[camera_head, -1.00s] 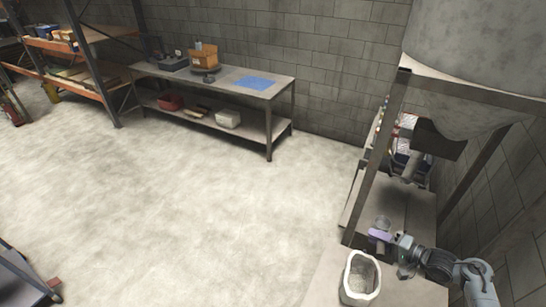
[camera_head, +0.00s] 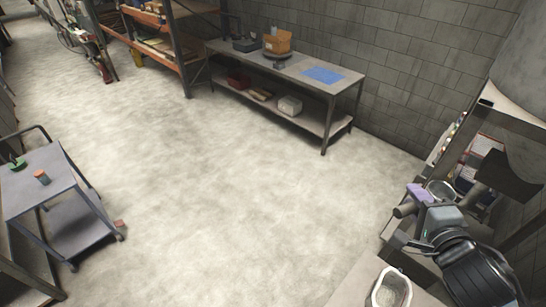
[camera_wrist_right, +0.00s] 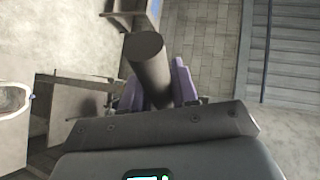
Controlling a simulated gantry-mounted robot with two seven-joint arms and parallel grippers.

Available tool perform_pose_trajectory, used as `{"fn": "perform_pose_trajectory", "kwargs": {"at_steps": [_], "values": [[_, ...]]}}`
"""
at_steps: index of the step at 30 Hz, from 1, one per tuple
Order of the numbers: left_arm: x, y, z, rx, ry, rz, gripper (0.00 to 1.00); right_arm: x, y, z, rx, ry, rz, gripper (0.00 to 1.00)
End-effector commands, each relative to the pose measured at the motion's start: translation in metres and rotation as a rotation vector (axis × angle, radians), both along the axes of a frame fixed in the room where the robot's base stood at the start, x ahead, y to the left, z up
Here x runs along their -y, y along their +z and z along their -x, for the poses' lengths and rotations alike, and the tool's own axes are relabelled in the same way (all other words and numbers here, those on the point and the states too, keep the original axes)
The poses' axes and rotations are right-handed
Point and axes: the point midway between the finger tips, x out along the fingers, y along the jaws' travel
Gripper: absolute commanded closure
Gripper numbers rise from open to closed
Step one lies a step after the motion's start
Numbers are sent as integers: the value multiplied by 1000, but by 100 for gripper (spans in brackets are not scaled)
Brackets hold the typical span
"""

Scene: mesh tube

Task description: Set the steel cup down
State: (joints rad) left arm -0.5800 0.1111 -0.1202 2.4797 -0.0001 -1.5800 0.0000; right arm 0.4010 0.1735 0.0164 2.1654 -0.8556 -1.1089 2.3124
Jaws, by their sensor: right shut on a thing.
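My right gripper (camera_head: 411,206) is at the right of the head view, in front of the hopper frame. In the right wrist view the cylinder (camera_wrist_right: 147,65) sits between the purple fingers (camera_wrist_right: 158,88). The round metal rim of the steel cup (camera_head: 441,189) shows just behind the fingers. Most of the cup is hidden, and I cannot make out its contents. My left gripper is not in view.
A white-rimmed bucket (camera_head: 405,283) stands at the lower right, below my right gripper. A grey cart (camera_head: 50,184) with small items is at the left. A workbench (camera_head: 348,91) with a blue sheet (camera_head: 324,75) stands by the wall. The middle floor is clear.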

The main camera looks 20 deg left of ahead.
Motion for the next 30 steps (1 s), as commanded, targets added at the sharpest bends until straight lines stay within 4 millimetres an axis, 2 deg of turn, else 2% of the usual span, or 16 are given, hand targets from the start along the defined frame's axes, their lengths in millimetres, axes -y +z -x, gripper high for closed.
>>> {"fn": "perform_pose_trajectory", "kwargs": {"at_steps": [7, 12, 30], "values": [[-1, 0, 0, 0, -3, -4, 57, 3, 15, 20, -1, -73, -5, 100], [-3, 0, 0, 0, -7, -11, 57, 9, 18, 25, -1, -108, 3, 100], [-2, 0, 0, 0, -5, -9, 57, 26, 9, 32, 0, -212, 10, 100]]}}
